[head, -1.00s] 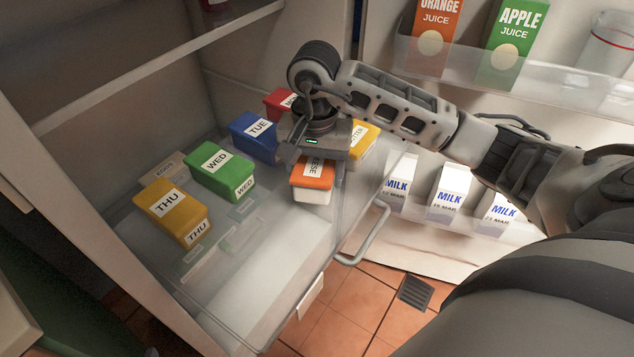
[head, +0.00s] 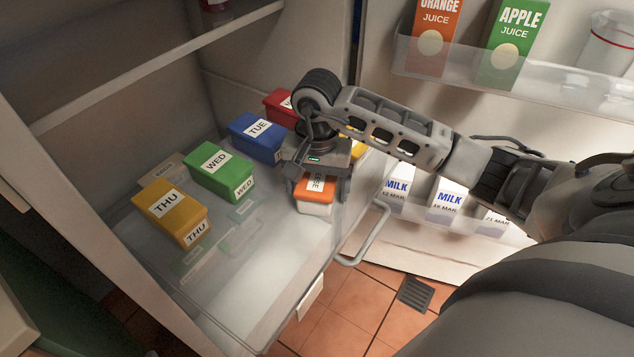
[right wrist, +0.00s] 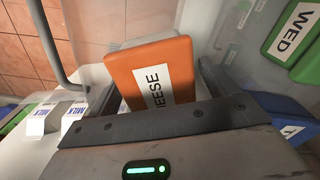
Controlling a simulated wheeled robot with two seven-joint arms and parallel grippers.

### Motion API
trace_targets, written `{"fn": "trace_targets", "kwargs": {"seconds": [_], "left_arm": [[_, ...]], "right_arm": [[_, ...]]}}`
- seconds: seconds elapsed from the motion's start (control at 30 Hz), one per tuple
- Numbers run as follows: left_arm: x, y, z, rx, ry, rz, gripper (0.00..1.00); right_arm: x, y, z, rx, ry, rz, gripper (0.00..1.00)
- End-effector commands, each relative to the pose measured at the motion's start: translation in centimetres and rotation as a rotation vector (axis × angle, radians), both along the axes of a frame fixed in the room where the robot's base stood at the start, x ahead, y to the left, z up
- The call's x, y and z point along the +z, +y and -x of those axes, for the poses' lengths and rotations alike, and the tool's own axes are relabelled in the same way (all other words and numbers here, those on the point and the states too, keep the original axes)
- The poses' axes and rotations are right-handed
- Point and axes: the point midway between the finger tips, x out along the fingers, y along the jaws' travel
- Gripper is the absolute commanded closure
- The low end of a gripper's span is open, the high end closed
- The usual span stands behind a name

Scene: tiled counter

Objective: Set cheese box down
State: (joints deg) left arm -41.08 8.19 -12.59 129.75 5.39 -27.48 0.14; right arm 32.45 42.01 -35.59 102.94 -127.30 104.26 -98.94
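The cheese box (head: 314,189) has an orange lid, a white lower part and a label partly reading "CHEESE". In the head view it is near the right side of the clear fridge drawer (head: 262,318). My right gripper (head: 320,183) is above it with one finger on each side, shut on it. The right wrist view shows the cheese box (right wrist: 152,72) between the two fingers (right wrist: 160,92), with the end of its label hidden by the gripper. I cannot tell whether its underside touches the drawer floor. My left gripper is not in view.
Boxes marked THU (head: 170,211), WED (head: 218,171) and TUE (head: 256,137) stand in a row to the left. A red box (head: 280,106) and a yellow box (head: 355,143) are behind my gripper. The drawer's front floor is clear. Milk cartons (head: 449,198) stand in the door.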

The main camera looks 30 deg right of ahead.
Motion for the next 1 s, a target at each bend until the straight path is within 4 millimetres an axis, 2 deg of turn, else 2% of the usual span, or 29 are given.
{"fn": "trace_targets", "kwargs": {"seconds": [0.27,0.37,0.7,0.83,1.0], "left_arm": [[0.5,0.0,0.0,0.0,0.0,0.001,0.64],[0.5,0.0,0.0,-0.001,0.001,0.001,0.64],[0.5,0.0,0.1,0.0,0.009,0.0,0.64],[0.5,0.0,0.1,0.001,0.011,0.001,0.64],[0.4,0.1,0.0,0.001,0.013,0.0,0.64]], "right_arm": [[0.7,0.0,0.0,0.0,-0.001,0.001,0.15],[2.2,0.0,-0.1,0.001,-0.004,0.001,0.15],[9.4,0.0,-0.1,0.0,-0.004,0.001,0.15],[11.3,0.0,-0.1,-0.001,-0.003,0.001,0.15],[12.3,0.0,0.0,-0.001,-0.001,0.001,0.15]]}}
